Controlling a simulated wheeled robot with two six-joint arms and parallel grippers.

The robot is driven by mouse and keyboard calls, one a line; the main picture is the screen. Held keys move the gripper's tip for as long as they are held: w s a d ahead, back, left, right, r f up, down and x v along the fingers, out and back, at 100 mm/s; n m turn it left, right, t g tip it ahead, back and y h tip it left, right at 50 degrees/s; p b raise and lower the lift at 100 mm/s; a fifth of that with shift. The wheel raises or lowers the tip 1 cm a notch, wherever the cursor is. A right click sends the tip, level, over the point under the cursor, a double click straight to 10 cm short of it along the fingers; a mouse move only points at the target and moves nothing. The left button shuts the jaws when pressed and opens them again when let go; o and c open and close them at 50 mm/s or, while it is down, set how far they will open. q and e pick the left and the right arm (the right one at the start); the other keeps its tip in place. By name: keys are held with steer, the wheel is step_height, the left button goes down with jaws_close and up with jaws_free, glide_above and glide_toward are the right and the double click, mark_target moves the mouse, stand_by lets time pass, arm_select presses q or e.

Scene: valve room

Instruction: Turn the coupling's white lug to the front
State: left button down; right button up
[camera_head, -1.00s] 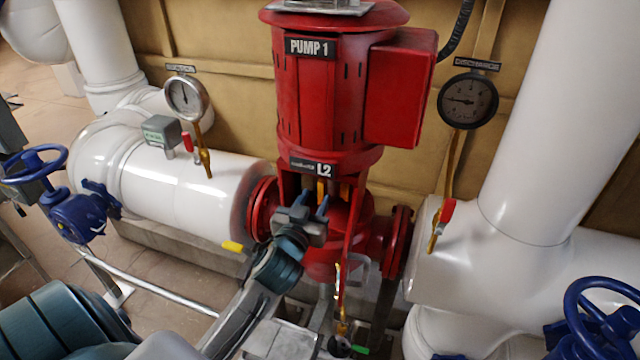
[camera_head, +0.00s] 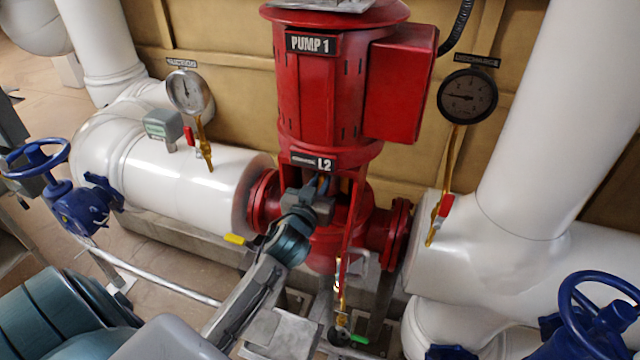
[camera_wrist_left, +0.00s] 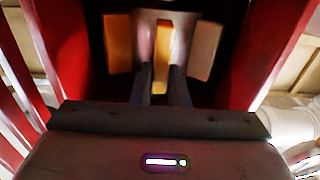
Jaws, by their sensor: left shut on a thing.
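The coupling (camera_wrist_left: 146,45) sits inside the open window of the red pump under the L2 label. In the left wrist view it shows a pale shaft with a yellow lug (camera_wrist_left: 162,55) at the front middle, an orange lug (camera_wrist_left: 118,44) at the left and a tan-brown lug (camera_wrist_left: 204,51) at the right. No clearly white lug shows. My left gripper (camera_head: 323,185) reaches into the window. In the left wrist view its two dark fingers (camera_wrist_left: 162,84) are shut on the yellow lug, one on each side. In the head view the gripper hides most of the coupling. My right gripper is not in view.
Red pump walls (camera_wrist_left: 60,45) stand close on both sides of the gripper. A yellow-handled valve (camera_head: 236,240) is left of my forearm, and a brass valve line (camera_head: 341,285) hangs right of it. White pipes (camera_head: 190,190) flank the pump.

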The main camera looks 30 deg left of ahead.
arm_select(q)
steer(key=shift+d+f+y+b, duration=0.2)
steer(key=shift+y+b, duration=0.1)
steer(key=shift+b, duration=0.2)
steer(key=shift+w+d+r+n+g+y+b, duration=0.15)
steer(key=shift+d+n+g+y+b, duration=0.15)
steer(key=shift+n+y+b, duration=0.4)
steer(key=c, duration=1.4)
jaws_free()
